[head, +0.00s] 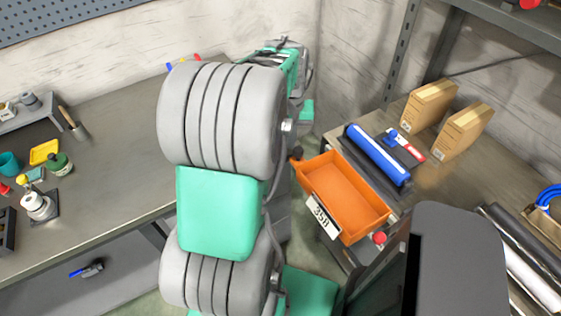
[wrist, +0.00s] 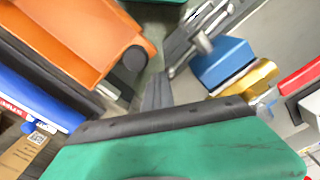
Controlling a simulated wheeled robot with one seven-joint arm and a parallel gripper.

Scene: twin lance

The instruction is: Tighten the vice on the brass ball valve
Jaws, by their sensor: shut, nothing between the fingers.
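In the wrist view, a blue block (wrist: 224,64) that looks like part of the vice sits right of centre. A steel rod with a rounded end (wrist: 200,42) lies beside it. A brass-coloured piece (wrist: 248,78), probably the ball valve, shows just below the blue block, partly hidden by my gripper's body. I cannot tell how firmly it is clamped. My gripper (wrist: 158,88) is shut and empty, with its dark fingers left of the blue block and apart from it in the picture. In the head view my arm hides the vice and my fingertips.
An orange bin (head: 345,192) stands close right of my arm, beside a blue roll (head: 377,153) and cardboard boxes (head: 430,104). The bin also shows in the wrist view (wrist: 85,38). The left bench (head: 115,135) has free room in its middle; bottles and cups stand farther left.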

